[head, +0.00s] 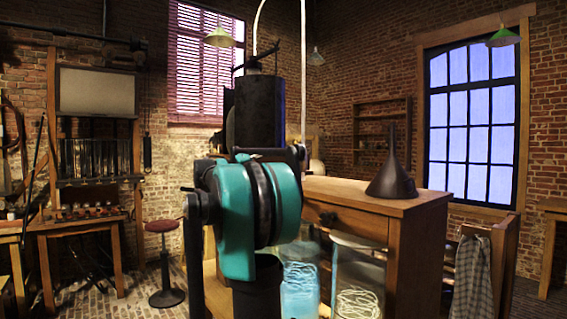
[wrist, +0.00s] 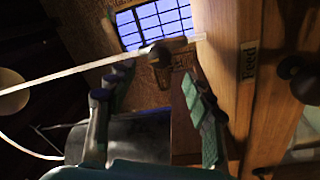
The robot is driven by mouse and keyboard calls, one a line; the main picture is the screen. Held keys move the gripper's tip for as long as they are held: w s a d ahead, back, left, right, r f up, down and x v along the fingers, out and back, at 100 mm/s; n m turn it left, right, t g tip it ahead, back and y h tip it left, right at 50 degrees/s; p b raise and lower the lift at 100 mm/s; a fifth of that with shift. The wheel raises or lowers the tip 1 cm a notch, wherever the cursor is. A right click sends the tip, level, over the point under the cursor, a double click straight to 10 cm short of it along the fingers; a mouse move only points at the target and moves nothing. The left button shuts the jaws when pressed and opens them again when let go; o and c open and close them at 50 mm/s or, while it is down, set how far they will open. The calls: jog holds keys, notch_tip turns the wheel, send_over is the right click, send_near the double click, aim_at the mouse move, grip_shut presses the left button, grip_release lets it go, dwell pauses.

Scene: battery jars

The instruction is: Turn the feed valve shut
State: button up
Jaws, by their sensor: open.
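A dark brownish knob or handle (wrist: 158,62), which looks like the feed valve, shows in the wrist view beyond my fingertips. A label reading "Feed" (wrist: 248,60) is on the wood to its right. My gripper (wrist: 156,80) is open, one finger on each side of the picture, with the handle lying between and past the tips. I see no clear contact. Whether the valve stands open or shut I cannot tell. In the head view my teal and black arm hides much of the bench front, and my fingers cannot be made out.
A wooden bench (head: 420,208) carries a dark funnel (head: 392,170). Glass jars (head: 357,275) with pale coils stand below its top. A pale thin tube (wrist: 70,70) crosses the wrist view near my left finger. A stool (head: 165,262) stands on open floor at left.

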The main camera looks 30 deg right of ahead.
jog(key=a, duration=0.3)
jog(key=shift+s+a+f, duration=0.15)
jog(key=shift+a, duration=0.15)
dwell(0.3)
